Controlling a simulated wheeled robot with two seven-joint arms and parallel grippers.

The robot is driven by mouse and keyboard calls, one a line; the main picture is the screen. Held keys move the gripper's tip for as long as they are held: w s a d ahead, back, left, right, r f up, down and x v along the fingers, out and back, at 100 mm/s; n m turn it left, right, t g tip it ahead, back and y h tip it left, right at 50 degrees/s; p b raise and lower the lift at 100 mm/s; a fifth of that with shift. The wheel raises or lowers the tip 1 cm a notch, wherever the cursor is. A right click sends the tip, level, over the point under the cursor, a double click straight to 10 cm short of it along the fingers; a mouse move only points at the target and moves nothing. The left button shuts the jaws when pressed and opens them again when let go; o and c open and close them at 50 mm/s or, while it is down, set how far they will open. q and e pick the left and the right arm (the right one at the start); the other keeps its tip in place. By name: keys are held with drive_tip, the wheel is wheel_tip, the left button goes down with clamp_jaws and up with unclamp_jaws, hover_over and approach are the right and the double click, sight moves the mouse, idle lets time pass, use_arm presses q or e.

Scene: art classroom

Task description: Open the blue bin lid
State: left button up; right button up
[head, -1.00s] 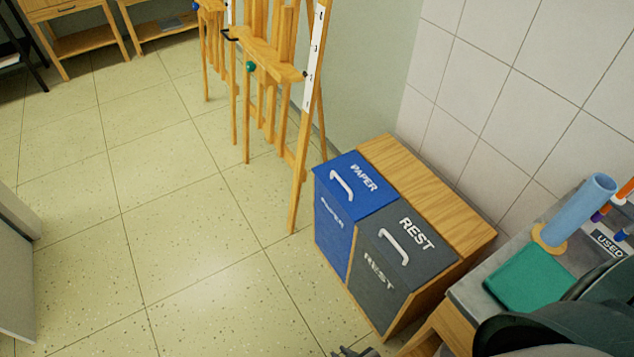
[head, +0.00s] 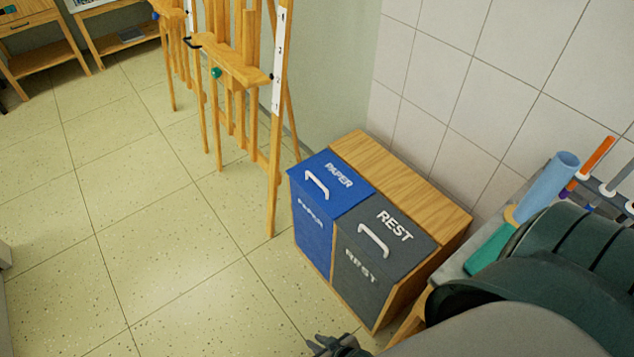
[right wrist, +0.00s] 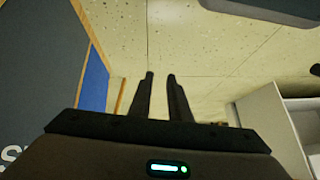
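The blue bin lid (head: 332,175), marked PAPER, has a white handle (head: 317,184) and lies closed on the blue bin (head: 312,230). The blue bin also shows as a blue strip in the right wrist view (right wrist: 95,82). My right gripper (head: 336,345) is at the bottom edge of the head view, in front of and below the bins, apart from the lid. In the right wrist view its two fingers (right wrist: 161,76) stand a little apart with only floor between them. My left gripper is out of view.
The grey REST bin (head: 380,245) stands right of the blue one in the same wooden case (head: 400,180). A wooden easel (head: 272,150) stands close to its left. A table with a blue cylinder (head: 545,185) is at the right. Floor (head: 180,260) at the left is clear.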

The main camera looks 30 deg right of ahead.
drive_tip(key=w+d+r+m+t+h, duration=0.1)
drive_tip(key=w+d+r+m+t, duration=0.1)
drive_tip(key=w+d+r+m, duration=0.45)
drive_tip(key=w+d+r+m+t+h, duration=0.1)
drive_tip(key=w+d+r+m+t, duration=0.2)
drive_tip(key=w+r+m, duration=0.55)
drive_tip(key=w+d+r+m+t+h, duration=0.2)
drive_tip(key=w+d+r+m, duration=0.3)
drive_tip(key=d+r+m, duration=0.5)
wheel_tip(320, 180, up, 3)
drive_tip(key=shift+r+m+h, duration=0.1)
drive_tip(key=shift+m+h, duration=0.8)
drive_tip(key=shift+m, duration=0.3)
drive_tip(key=shift+d, duration=0.1)
